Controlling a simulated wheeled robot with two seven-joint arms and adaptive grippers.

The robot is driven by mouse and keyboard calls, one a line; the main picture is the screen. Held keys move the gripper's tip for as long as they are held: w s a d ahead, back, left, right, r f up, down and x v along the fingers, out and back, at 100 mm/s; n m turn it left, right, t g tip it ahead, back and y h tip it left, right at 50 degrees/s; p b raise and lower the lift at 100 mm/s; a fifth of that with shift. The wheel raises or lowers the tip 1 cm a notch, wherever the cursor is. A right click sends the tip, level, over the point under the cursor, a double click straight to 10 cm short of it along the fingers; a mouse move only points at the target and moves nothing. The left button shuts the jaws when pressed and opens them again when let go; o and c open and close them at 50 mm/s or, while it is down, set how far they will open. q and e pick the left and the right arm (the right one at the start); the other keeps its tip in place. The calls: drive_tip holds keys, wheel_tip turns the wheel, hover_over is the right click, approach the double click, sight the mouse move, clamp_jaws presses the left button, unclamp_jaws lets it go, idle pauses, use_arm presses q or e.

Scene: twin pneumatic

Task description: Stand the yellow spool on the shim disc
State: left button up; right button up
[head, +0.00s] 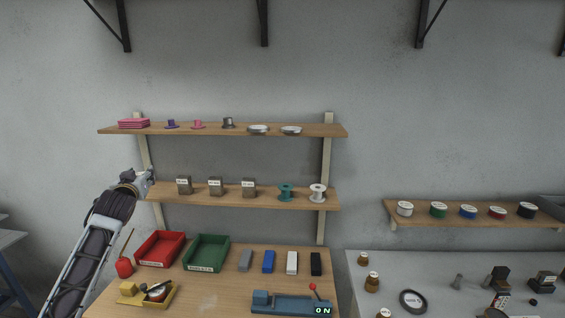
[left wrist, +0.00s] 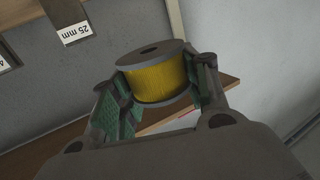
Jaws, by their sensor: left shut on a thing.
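The yellow spool (left wrist: 160,82) shows in the left wrist view, with yellow winding between grey flanges. My left gripper (left wrist: 158,92) is shut on it, with one green-padded finger on each side. In the head view, my left gripper (head: 150,176) is beside the left end of the middle shelf, and I cannot make out the spool there. I cannot tell for sure which thing is the shim disc; a dark labelled ring (head: 402,302) lies flat on the right bench. My right gripper is not in view.
The middle shelf (head: 262,203) holds labelled grey blocks (head: 215,187), a teal spool (head: 286,192) and a white spool (head: 318,193). The upper shelf (head: 325,130) holds small items. Below are a red bin (head: 160,248), a green bin (head: 207,252) and a blue device (head: 290,304).

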use_arm(q)
drive_tip(key=shift+w+d+r+h, duration=0.15)
drive_tip(key=shift+r, duration=0.4)
drive_tip(key=shift+w+d+r+h, duration=0.1)
drive_tip(key=shift+r+h, duration=0.05)
drive_tip(key=shift+r, duration=0.4)
drive_tip(key=s+d+r+m+h, duration=0.2)
drive_tip(key=s+d+r, duration=0.2)
drive_tip(key=d+r, duration=0.55)
drive_tip(key=s+d+f+m+h, duration=0.1)
drive_tip(key=s+d+h, duration=0.15)
drive_tip(key=d, duration=0.35)
drive_tip(key=s+d+f, duration=0.3)
drive_tip(key=s+f, duration=0.2)
drive_tip(key=f, duration=0.8)
drive_tip(key=s+d+f+b, duration=0.1)
drive_tip(key=s+d+f, duration=0.2)
drive_tip(key=f, duration=1.1)
drive_tip(key=s+d+f, duration=0.3)
drive_tip(key=s+f, duration=0.4)
drive_tip(key=f, duration=0.7)
drive_tip(key=shift+s+f+m+t+b, duration=0.2)
drive_tip(key=shift+f+m+t+b, duration=0.1)
drive_tip(key=shift+t+b, duration=0.1)
